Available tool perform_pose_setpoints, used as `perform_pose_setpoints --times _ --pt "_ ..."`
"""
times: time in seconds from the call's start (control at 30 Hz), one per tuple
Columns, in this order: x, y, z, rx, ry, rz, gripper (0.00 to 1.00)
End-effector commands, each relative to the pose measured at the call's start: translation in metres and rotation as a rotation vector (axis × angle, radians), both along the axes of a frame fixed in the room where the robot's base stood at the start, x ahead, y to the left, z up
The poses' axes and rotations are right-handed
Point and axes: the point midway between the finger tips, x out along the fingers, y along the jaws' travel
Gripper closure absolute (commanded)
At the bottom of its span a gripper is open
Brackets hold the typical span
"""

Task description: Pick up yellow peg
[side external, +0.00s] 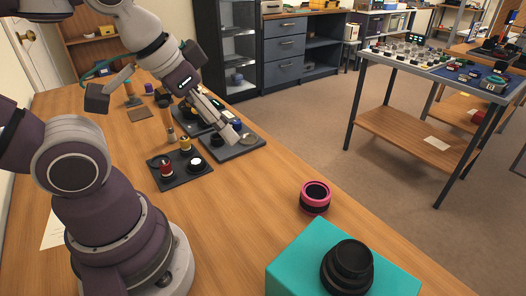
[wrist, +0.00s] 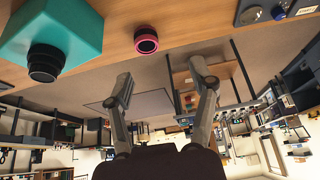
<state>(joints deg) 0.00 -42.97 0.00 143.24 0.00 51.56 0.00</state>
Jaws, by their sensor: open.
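The yellow peg (side external: 185,144) stands upright at the back of a dark tray (side external: 181,180) on the wooden bench in the side view. A red peg (side external: 166,170) and a black knob with a white top (side external: 197,164) stand on the same tray. My gripper (side external: 228,130) is to the right of and behind the yellow peg, above another dark tray (side external: 247,146). In the wrist view my gripper (wrist: 160,78) has its fingers spread with nothing between them. I cannot make out the yellow peg in the wrist view.
A pink and black ring (side external: 315,197) and a teal box (side external: 300,262) with a black lens (side external: 347,266) are at the bench's front right; both show in the wrist view. More trays with small parts lie near my gripper. Bare bench lies between the trays and the ring.

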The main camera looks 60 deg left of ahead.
Motion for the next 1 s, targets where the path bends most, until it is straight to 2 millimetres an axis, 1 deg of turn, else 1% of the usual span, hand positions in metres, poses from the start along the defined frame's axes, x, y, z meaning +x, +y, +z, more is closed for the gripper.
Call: perform_pose_setpoints --times 0.1,0.17,0.27,0.37,0.4,0.47,0.5,0.57,0.6,0.7,0.83,0.9,0.97,1.0 --pt "0.001 0.001 -0.001 0.005 0.005 -0.003 0.42" --pt "0.005 0.004 -0.005 0.028 0.028 -0.017 0.42" --pt "0.019 0.021 -0.025 0.134 0.118 -0.075 0.42" --pt "0.033 0.049 -0.054 0.313 0.256 -0.186 0.42" --pt "0.036 0.060 -0.067 0.392 0.319 -0.241 0.42" --pt "0.039 0.079 -0.084 0.515 0.421 -0.338 0.42" --pt "0.040 0.091 -0.096 0.600 0.495 -0.413 0.42" --pt "0.039 0.109 -0.112 0.726 0.616 -0.537 0.42" --pt "0.038 0.121 -0.121 0.810 0.701 -0.628 0.42" --pt "0.034 0.146 -0.137 0.991 0.907 -0.859 0.42" --pt "0.032 0.166 -0.148 1.143 1.108 -1.097 0.42" --pt "0.032 0.171 -0.150 1.185 1.169 -1.173 0.42" --pt "0.032 0.175 -0.152 1.201 1.198 -1.205 0.42" --pt "0.031 0.180 -0.155 1.205 1.208 -1.214 0.42"
